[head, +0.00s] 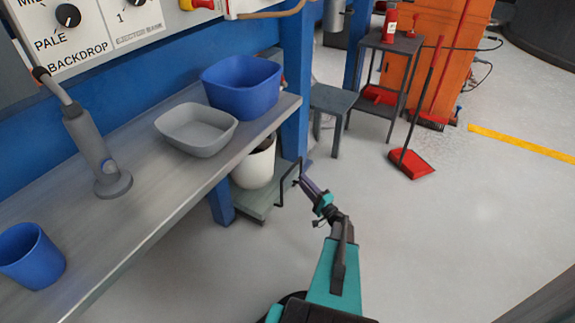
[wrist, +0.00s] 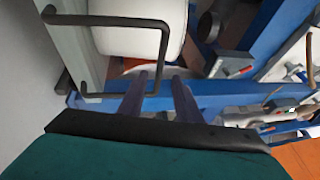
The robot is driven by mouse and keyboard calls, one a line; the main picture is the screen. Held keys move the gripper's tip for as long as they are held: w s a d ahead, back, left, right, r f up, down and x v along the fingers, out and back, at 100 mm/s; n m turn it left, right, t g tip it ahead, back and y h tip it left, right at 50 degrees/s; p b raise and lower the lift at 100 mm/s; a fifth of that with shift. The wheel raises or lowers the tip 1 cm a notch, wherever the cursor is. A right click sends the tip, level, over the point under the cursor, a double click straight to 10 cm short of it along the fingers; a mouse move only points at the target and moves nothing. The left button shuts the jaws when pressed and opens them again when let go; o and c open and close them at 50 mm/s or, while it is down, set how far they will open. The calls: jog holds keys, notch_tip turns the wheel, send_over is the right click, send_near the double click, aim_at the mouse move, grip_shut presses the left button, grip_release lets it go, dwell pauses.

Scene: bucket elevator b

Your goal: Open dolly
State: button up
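The dolly (head: 258,207) is a low grey-green platform under the bench, with a white bucket (head: 254,170) standing on it. Its dark bent-bar handle (head: 281,189) sticks out at the right end. In the wrist view the handle (wrist: 105,20) is a C-shape on the grey-green dolly edge (wrist: 88,62), beside the white bucket (wrist: 125,35). My gripper (head: 302,178) is close to the handle. In the wrist view my gripper (wrist: 160,78) has its two purple fingers apart. The handle's outer bar runs down toward the gap between them; I cannot tell if they touch it.
The bench (head: 160,205) overhangs the dolly, with its blue post (head: 296,80) close to my gripper. A small grey stool (head: 333,108) and a dark stand (head: 390,60) are behind. A red dustpan (head: 411,165) lies on the floor. The floor at right is clear.

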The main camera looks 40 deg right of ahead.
jog(key=shift+d, duration=0.2)
jog(key=b+x, duration=0.2)
jog(key=x, duration=1.1)
jog(key=shift+w, duration=0.25)
grip_shut()
jog(key=shift+s+a+b, duration=0.15)
jog(key=shift+a+b, duration=0.1)
jog(key=shift+b, duration=0.1)
